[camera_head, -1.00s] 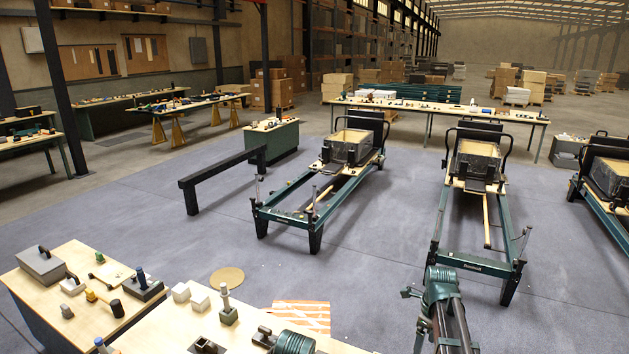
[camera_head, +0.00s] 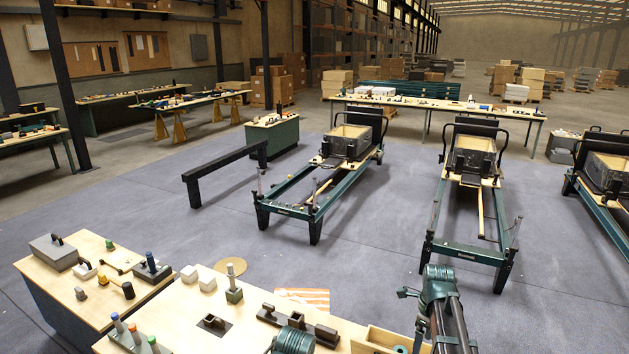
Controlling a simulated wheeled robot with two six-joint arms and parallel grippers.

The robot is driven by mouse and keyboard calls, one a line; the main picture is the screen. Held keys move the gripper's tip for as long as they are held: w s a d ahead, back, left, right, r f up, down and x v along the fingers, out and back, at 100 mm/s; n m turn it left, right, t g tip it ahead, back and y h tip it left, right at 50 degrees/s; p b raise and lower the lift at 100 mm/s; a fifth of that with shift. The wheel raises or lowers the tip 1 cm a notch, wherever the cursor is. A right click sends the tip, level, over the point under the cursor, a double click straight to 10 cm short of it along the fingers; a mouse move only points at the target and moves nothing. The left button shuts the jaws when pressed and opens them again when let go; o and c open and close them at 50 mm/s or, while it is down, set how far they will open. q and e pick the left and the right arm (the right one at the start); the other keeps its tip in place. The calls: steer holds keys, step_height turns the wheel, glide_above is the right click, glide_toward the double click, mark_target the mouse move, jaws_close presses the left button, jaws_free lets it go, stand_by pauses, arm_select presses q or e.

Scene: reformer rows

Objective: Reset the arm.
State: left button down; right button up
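My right arm (camera_head: 440,300) rises from the bottom edge right of centre, with a dark green joint at its top. A small dark part sticks out to the left of that joint. A green joint of my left arm (camera_head: 292,341) shows at the bottom edge, in front of the near workbench (camera_head: 185,318). I cannot make out gripper fingers on either arm, and nothing held shows.
A side bench (camera_head: 62,289) holds tools. Reformer frames (camera_head: 470,249) stand beyond, with open grey floor (camera_head: 150,215) between.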

steer(key=shift+s+a+n, duration=0.65)
steer(key=shift+n, duration=0.35)
steer(key=shift+s+a+n, duration=0.25)
steer(key=shift+a+n, duration=0.05)
steer(key=shift+n, duration=0.3)
steer(key=s+a+n, duration=1.1)
steer(key=n, duration=1.2)
steer(key=s+a+f+n+h+b, duration=0.1)
steer(key=s+a+f+n+b, duration=0.3)
steer(key=a+f+b, duration=0.5)
steer(key=shift+s+a+f+b, duration=0.45)
steer(key=shift+s+a, duration=0.3)
steer(key=shift+s, duration=0.3)
